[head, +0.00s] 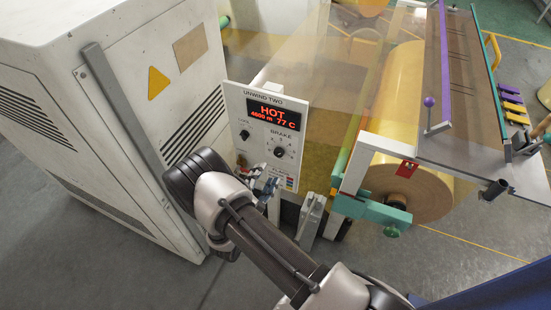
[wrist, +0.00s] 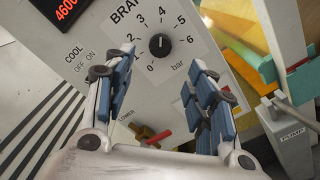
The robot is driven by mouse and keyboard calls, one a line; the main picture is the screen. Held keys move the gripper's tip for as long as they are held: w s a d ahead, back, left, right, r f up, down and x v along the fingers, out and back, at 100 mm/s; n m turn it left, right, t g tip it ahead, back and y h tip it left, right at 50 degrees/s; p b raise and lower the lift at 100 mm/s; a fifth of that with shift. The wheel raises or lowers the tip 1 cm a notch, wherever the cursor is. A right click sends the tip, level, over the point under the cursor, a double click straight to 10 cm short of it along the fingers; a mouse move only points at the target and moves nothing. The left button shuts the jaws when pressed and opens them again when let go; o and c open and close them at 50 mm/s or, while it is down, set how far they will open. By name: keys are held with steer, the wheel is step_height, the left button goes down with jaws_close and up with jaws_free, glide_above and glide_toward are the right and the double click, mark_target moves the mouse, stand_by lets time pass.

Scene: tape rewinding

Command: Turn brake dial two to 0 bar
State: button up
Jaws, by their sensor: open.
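The brake dial is a black knob (wrist: 160,45) on the white panel (head: 235,105) labelled UNWIND TWO. Its printed scale runs from 0 at lower left over the top to 6 bar at right. The knob's pale mark seems to point up, near 4, but it is small. In the head view the dial (head: 279,152) shows under the word BRAKE. My gripper (wrist: 158,72) is open and empty. Its blue-padded fingers stand below and to either side of the dial in the wrist view, apart from it. In the head view my gripper (head: 268,184) is below the dial, partly behind my arm.
A red display (head: 274,114) reads HOT, 4600 m, 77 C. A COOL switch (head: 244,134) sits left of the dial. A red-handled lever (wrist: 158,138) is below it. A PUMP box (wrist: 290,135) stands to the right. A grey cabinet (head: 110,100) stands left.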

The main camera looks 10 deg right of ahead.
mark_target(277, 155)
steer(key=b+x, duration=0.1)
steer(key=x, duration=0.8)
steer(key=shift+c, duration=0.3)
steer(key=c, duration=1)
